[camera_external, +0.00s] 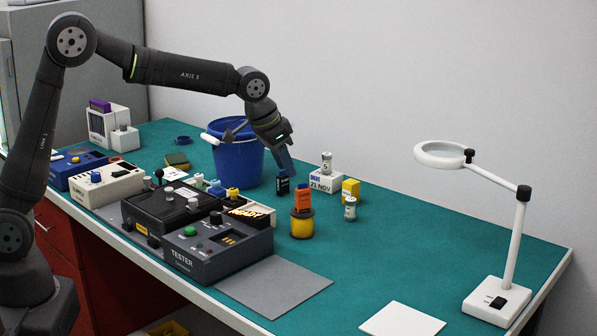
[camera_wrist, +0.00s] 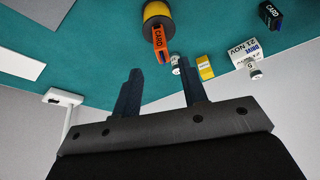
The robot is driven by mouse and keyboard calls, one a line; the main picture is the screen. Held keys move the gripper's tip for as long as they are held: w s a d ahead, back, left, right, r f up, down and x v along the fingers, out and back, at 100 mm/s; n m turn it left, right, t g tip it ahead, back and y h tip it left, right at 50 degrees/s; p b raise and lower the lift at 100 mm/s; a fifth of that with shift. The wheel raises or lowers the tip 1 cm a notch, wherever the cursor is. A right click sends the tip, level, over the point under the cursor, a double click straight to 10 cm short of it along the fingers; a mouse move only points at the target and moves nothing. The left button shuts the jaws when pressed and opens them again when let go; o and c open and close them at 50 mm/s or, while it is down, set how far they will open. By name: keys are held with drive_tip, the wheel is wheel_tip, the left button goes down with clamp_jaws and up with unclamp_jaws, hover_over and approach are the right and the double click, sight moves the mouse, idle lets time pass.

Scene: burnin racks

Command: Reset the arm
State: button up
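My gripper (camera_external: 287,163) hangs over the back middle of the green bench, right of the blue bucket (camera_external: 238,163). In the wrist view my gripper (camera_wrist: 160,92) has its two dark fingers well apart, with nothing held between them. My arm is bent, reaching from the left side across the bench.
A grey tester box (camera_external: 215,250) and other instrument boxes fill the front left. A white block marked 21 NOV (camera_external: 325,182), a yellow block (camera_external: 351,189) and a small vial (camera_external: 350,210) stand at the back. A magnifier lamp (camera_external: 517,235) stands right. The right-middle bench is clear.

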sight(298, 189)
drive_tip(key=x, duration=0.8)
drive_tip(key=shift+d+f, duration=0.1)
drive_tip(key=shift+f, duration=0.15)
drive_tip(key=shift+w+d+r, duration=0.1)
drive_tip(key=shift+d, duration=0.1)
wheel_tip(298, 189, up, 4)
drive_tip(key=shift+a+f, duration=0.1)
drive_tip(key=shift+f, duration=0.15)
drive_tip(key=s+a+r, duration=0.2)
drive_tip(key=s+r, duration=0.5)
drive_tip(key=s, duration=0.5)
drive_tip(key=d+f+n, duration=0.1)
drive_tip(key=d+f, duration=0.2)
drive_tip(key=d, duration=0.7)
drive_tip(key=d+f+n, duration=0.1)
drive_tip(key=d+f, duration=0.3)
drive_tip(key=d, duration=0.5)
drive_tip(key=shift+t, duration=0.4)
drive_tip(key=shift+w+d+f, duration=0.25)
drive_tip(key=shift+w+f, duration=0.15)
drive_tip(key=shift+w, duration=0.4)
drive_tip(key=shift+w+d+f, duration=0.2)
drive_tip(key=shift+w+f, duration=0.2)
drive_tip(key=shift+w, duration=0.35)
drive_tip(key=shift+w+d+f, duration=0.25)
drive_tip(key=shift+w+f, duration=0.15)
drive_tip(key=shift+w, duration=0.4)
drive_tip(key=shift+o, duration=0.2)
